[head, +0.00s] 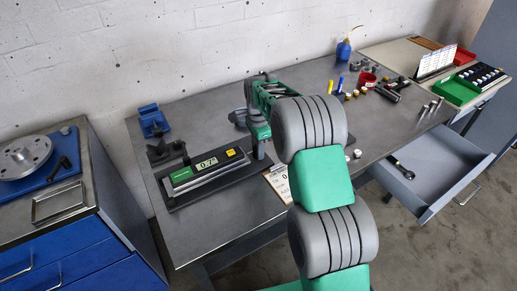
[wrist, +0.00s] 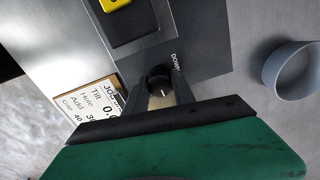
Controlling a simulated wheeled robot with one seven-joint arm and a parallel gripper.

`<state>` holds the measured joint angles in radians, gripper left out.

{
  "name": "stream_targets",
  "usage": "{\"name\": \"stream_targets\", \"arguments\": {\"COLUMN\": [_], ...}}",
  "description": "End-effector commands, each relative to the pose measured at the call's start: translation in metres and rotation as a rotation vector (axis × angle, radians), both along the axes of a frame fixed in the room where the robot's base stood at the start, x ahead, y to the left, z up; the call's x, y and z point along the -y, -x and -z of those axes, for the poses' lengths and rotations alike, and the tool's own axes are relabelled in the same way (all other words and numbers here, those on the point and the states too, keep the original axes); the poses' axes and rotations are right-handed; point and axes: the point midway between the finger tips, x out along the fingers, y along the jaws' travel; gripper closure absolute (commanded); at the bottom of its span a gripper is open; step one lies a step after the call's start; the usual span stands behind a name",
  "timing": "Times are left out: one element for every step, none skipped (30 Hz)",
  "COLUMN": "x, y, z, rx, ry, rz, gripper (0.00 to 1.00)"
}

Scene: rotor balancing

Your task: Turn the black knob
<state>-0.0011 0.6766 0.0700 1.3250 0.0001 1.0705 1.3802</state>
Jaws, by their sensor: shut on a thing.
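The black knob (wrist: 159,84) sits on the dark plate of the instrument, beside white lettering that reads "DOWN". A light mark shows on its top. In the wrist view my gripper (wrist: 158,88) has one finger on each side of the knob and is shut on it. In the head view my arm hides the knob and most of my gripper. The instrument (head: 207,180) lies on the grey bench, with a lit display that reads about 0.7 and a yellow button (head: 231,153); a yellow part (wrist: 114,3) also shows in the wrist view.
A printed job card (wrist: 92,103) lies beside the instrument. A grey round cup (wrist: 291,70) stands to the right in the wrist view. A blue fixture (head: 153,121) is at the bench's left, and an open drawer (head: 430,175) juts out at the right.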

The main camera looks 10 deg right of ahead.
Motion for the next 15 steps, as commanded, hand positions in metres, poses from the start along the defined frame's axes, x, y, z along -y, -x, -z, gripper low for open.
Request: {"name": "stream_targets", "arguments": {"x": [-0.0002,-0.0002,-0.0002,-0.0003,-0.0003,-0.0003,-0.0003,-0.0003,-0.0003,-0.0003,-0.0003,-0.0003,-0.0003,-0.0003,-0.0004], "y": [-0.0004,-0.0005,-0.0005,-0.0005,-0.0006,-0.0006,-0.0005,-0.0005,-0.0004,-0.0004,-0.0004,-0.0005,-0.0006,-0.0007,-0.0008], "z": [-0.0005,-0.0005,-0.0005,-0.0005,-0.0005,-0.0005,-0.0004,-0.0003,-0.0001,0.0000,0.0001,0.0000,-0.0001,-0.0002,-0.0003], "rx": [0.001,0.001,0.002,0.002,0.002,0.002,0.001,0.001,0.001,0.000,0.000,0.000,0.001,0.001,0.001], "ry": [0.000,0.000,0.000,0.000,0.000,0.000,0.000,0.000,0.000,0.000,0.000,0.000,0.000,0.000,0.000], "rz": [-0.003,-0.006,-0.011,-0.016,-0.022,-0.032,-0.042,-0.053,-0.070,-0.085,-0.102,-0.126,-0.147,-0.168,-0.198], "gripper": [1.00,1.00,1.00,1.00,1.00,1.00,1.00,1.00,1.00,1.00,1.00,1.00,1.00,1.00,1.00]}}
